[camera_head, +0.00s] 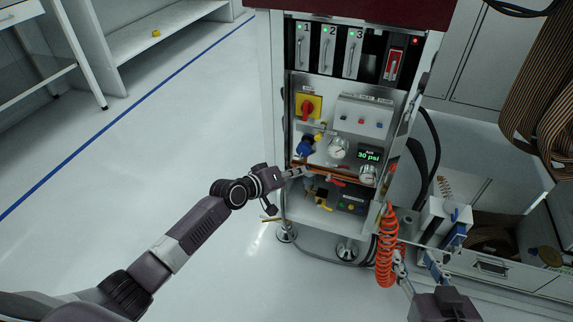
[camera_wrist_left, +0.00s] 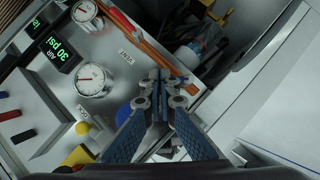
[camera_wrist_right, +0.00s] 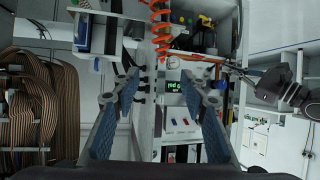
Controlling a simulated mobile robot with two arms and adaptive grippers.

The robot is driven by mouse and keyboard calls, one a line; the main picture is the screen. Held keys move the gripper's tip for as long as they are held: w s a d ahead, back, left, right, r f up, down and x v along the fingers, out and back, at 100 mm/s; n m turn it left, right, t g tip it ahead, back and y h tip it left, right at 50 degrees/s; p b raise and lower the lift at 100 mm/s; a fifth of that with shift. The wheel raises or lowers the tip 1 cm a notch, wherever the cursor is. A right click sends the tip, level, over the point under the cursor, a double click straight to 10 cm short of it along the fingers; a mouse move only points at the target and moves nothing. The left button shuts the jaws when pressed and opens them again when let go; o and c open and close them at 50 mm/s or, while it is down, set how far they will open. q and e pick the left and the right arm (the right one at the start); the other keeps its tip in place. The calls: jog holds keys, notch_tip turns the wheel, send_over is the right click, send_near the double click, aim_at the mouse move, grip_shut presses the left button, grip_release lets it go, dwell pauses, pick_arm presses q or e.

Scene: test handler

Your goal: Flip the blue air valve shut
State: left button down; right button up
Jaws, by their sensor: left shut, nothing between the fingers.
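The blue air valve (camera_head: 305,147) is on the lower left of the handler's front panel, left of a round gauge (camera_head: 337,149). My left gripper (camera_head: 307,171) is just below it in the head view, with its fingers together and empty. In the left wrist view the shut fingertips (camera_wrist_left: 160,76) are over the panel's lower edge, near a small label. The fingers hide the panel behind them there, so I cannot tell whether they touch the valve. My right gripper (camera_head: 416,262) is low at the right; its fingers are wide apart and empty in the right wrist view (camera_wrist_right: 168,88).
A red and yellow switch (camera_head: 308,106) is above the valve. An orange coiled hose (camera_head: 387,248) hangs near my right gripper. The floor at the left is clear.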

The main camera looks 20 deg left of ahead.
jog(key=s+d+f+g+h+p, duration=0.1)
jog(key=s+d+f+g+p, duration=0.2)
jog(key=s, duration=0.5)
jog(key=s+d+f+g+h+p, duration=0.1)
jog(key=s+d+f+g+p, duration=0.1)
jog(key=s+f+g, duration=0.5)
pick_arm(q)
jog(key=m+y+p, duration=0.1)
jog(key=d+f+m+y+p, duration=0.1)
jog(key=p, duration=0.2)
jog(key=shift+d+f+m+g+y, duration=0.2)
jog(key=shift+d+m+g+y, duration=0.1)
jog(key=shift+m+y, duration=0.1)
pick_arm(e)
notch_tip(320, 180, down, 14)
jog(key=s, duration=0.1)
jog(key=shift+f, duration=0.25)
pick_arm(q)
jog(key=a+v, duration=0.1)
jog(key=v, duration=1.1)
jog(key=shift+a+f, duration=0.2)
jog(key=shift+f, duration=0.2)
pick_arm(e)
jog(key=r, duration=0.2)
jog(key=shift+w+r, duration=0.4)
